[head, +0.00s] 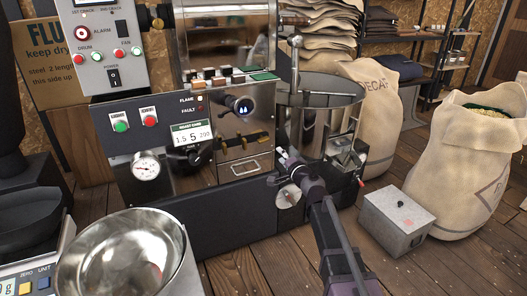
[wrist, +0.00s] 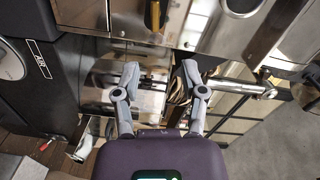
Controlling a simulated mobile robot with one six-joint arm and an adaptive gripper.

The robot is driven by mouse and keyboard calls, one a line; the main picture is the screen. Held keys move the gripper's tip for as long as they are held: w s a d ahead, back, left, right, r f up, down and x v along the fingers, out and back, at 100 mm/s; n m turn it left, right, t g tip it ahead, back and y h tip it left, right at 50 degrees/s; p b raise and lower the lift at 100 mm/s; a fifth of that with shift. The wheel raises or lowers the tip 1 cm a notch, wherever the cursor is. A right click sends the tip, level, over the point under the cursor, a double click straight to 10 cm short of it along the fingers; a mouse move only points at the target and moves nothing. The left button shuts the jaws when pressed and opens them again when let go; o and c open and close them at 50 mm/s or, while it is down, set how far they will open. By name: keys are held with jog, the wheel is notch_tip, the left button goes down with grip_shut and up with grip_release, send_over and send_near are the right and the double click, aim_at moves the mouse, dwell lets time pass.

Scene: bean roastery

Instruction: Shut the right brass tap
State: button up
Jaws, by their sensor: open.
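Two brass taps sit on the shiny front panel of the roaster in the head view. The right brass tap (head: 257,136) is above the right part of a small drawer; the left brass tap (head: 224,147) is beside it. Their exact handle angles are too small to tell. My gripper (head: 283,157) is low in front of the machine, to the right of and below the right tap, apart from it. In the wrist view my gripper (wrist: 160,72) is open with nothing between its fingers. A small brass-coloured part (wrist: 155,14) shows at the top there; I cannot tell which tap it is.
A round steel cooling bin (head: 318,90) stands right of the panel. A steel bar (wrist: 236,88) lies right of my fingers in the wrist view. A metal bowl (head: 125,262) is at front left. A grey box (head: 395,220) and sacks (head: 470,165) stand on the right.

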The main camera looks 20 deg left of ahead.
aim_at(263, 139)
jog(key=shift+w+a+f+m+b, duration=0.2)
jog(key=shift+a+f+m+b, duration=0.15)
jog(key=shift+a+f+m, duration=0.15)
jog(key=x, duration=1.3)
jog(key=shift+w+a, duration=0.15)
jog(key=shift+w, duration=0.25)
grip_shut()
